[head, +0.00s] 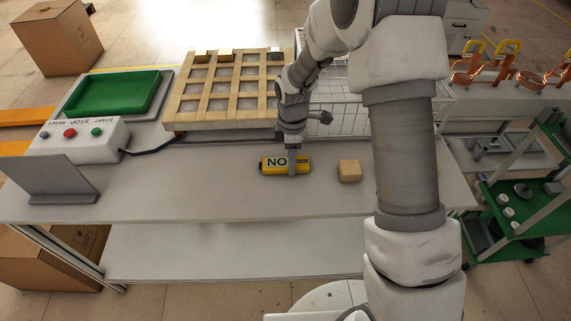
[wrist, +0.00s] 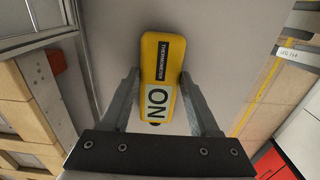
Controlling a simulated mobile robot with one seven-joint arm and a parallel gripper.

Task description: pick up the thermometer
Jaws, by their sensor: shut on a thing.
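A small tan block (head: 349,171) sits just right of the thermometer. A wooden grid rack (head: 222,126) and a white wire basket (head: 340,118) stand behind. A button box (head: 75,136) and a grey upright plate (head: 50,178) are at left. The table (head: 180,190) is clear between.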

